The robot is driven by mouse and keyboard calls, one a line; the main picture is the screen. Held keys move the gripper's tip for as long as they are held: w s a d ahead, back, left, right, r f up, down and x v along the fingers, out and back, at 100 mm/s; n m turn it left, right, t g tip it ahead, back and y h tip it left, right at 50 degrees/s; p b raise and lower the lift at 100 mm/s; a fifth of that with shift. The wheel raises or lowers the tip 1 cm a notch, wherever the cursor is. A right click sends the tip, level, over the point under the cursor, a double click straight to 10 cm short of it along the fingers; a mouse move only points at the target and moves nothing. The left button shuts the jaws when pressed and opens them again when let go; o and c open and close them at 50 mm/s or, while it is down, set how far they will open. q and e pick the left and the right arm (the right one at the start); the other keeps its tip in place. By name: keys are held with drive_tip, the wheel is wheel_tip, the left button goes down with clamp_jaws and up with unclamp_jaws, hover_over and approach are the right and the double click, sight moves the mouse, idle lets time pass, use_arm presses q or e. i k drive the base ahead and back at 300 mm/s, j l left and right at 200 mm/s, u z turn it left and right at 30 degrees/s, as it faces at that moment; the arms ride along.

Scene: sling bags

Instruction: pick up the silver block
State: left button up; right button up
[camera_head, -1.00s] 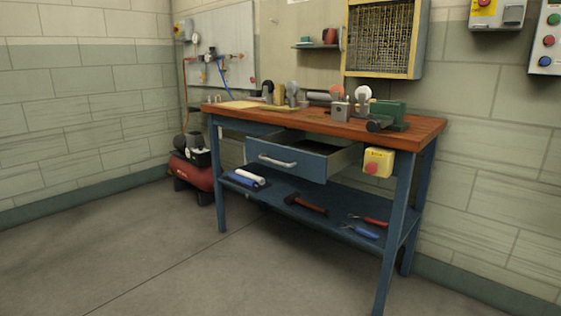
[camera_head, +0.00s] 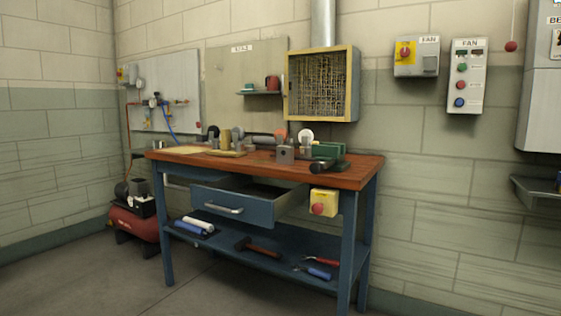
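A small silver-grey block (camera_head: 285,155) stands on the wooden top of the blue workbench (camera_head: 364,170), near the middle of its length. It has a smaller piece on its upper side, too small to make out. A green vise-like tool (camera_head: 328,155) with a dark cylinder end stands just to its right. Neither of my grippers shows in the view.
The bench drawer (camera_head: 232,206) is pulled open at the front. A yellow box with a red button (camera_head: 323,203) hangs on the bench's right front. A red compressor (camera_head: 134,222) stands on the floor at left. Floor in front is clear.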

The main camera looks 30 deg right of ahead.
sight(285, 154)
drive_tip(key=z, duration=0.85)
drive_tip(key=i+j+z, duration=0.25)
drive_tip(key=z, duration=0.15)
drive_tip(key=i+j+z, duration=0.25)
drive_tip(key=z, duration=0.15)
drive_tip(key=i+j+z, duration=0.15)
drive_tip(key=j+z, duration=0.25)
drive_tip(key=i+j+z, duration=0.1)
drive_tip(key=j+z, duration=0.25)
drive_tip(key=j, duration=0.15)
